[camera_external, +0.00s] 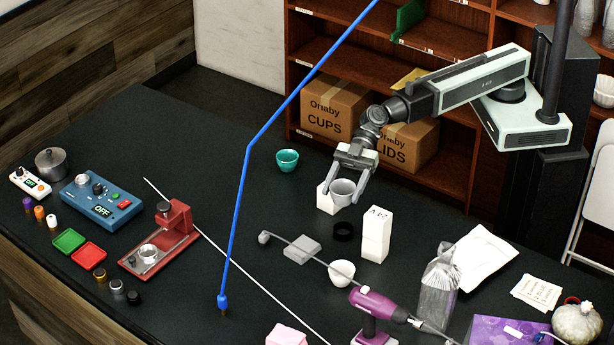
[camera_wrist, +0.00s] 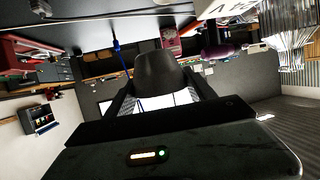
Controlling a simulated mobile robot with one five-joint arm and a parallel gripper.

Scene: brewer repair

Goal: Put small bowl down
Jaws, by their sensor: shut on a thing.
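The small grey bowl (camera_external: 343,192) is between the fingers of my gripper (camera_external: 352,178), which is shut on it. In the wrist view the bowl (camera_wrist: 160,72) shows dark and is held between the two fingers (camera_wrist: 160,98). It is over the far right part of the dark counter (camera_external: 245,190), beside a small white box (camera_external: 325,201). I cannot tell whether the bowl touches the counter or hangs just above it.
A teal cup (camera_external: 287,160) stands left of my gripper. A black ring (camera_external: 344,231), a tall white carton (camera_external: 376,234) and a white bowl (camera_external: 341,273) are nearer the camera. A blue rod (camera_external: 240,200) rises left of them. Cardboard boxes (camera_external: 333,108) sit on shelves behind.

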